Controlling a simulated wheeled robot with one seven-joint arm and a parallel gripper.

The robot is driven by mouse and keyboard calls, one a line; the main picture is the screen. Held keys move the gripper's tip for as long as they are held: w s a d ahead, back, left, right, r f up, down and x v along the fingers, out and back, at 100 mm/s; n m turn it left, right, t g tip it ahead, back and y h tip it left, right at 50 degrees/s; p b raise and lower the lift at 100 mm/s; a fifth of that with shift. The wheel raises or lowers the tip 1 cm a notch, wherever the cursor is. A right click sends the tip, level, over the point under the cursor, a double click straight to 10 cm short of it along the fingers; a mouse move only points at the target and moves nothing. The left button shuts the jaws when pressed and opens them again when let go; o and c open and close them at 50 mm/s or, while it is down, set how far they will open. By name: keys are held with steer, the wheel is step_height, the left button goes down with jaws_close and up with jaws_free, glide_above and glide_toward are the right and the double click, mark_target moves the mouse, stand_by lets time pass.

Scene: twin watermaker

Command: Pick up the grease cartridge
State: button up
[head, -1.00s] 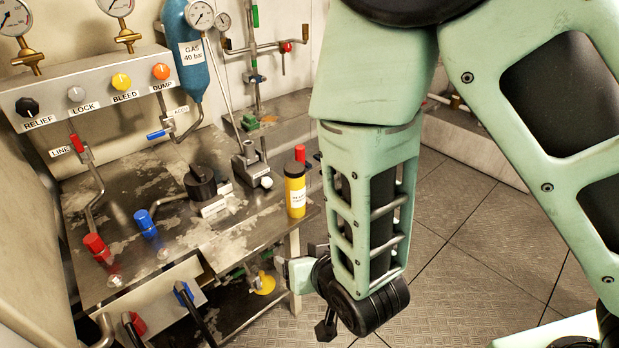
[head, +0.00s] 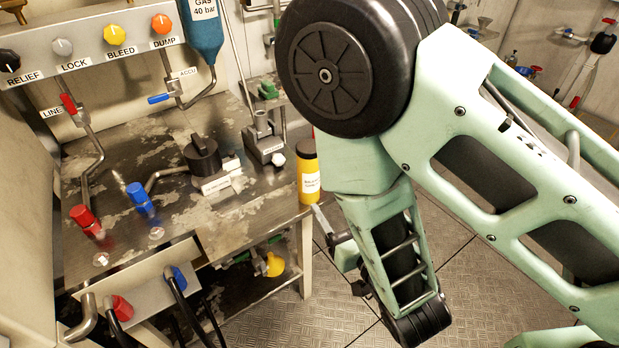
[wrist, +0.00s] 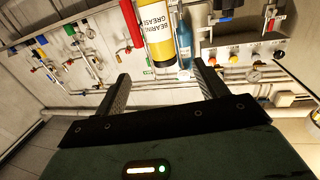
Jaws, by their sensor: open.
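The grease cartridge (head: 310,180) is a yellow cylinder with a black cap and a white label. It stands upright at the right front corner of the metal bench in the head view. In the wrist view the cartridge (wrist: 158,35) shows its "BEARING GREASE" label, at the top of the picture beyond the fingertips and roughly in line with the gap between them. My gripper (wrist: 161,74) is open, with two dark fingers apart and nothing between them. In the head view my arm hides part of the gripper, which is below and right of the cartridge and apart from it.
The metal bench (head: 120,185) bears a black round-topped part (head: 202,158), a grey block fitting (head: 264,142), and red (head: 86,221) and blue (head: 140,199) capped fittings. A blue gas bottle (head: 205,45) hangs behind. Open floor (head: 290,312) lies right of the bench.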

mark_target(314, 166)
steer(key=b+x, duration=0.1)
steer(key=x, duration=0.1)
steer(key=b+x, duration=0.2)
steer(key=x, duration=0.1)
steer(key=r+b+x, duration=0.1)
steer(key=b+x, duration=0.1)
steer(key=x, duration=0.1)
steer(key=shift+w+a, duration=0.1)
steer(key=shift+p+x, duration=0.6)
steer(key=shift+x, duration=2.6)
steer(key=c, duration=1.3)
steer(key=shift+c, duration=0.2)
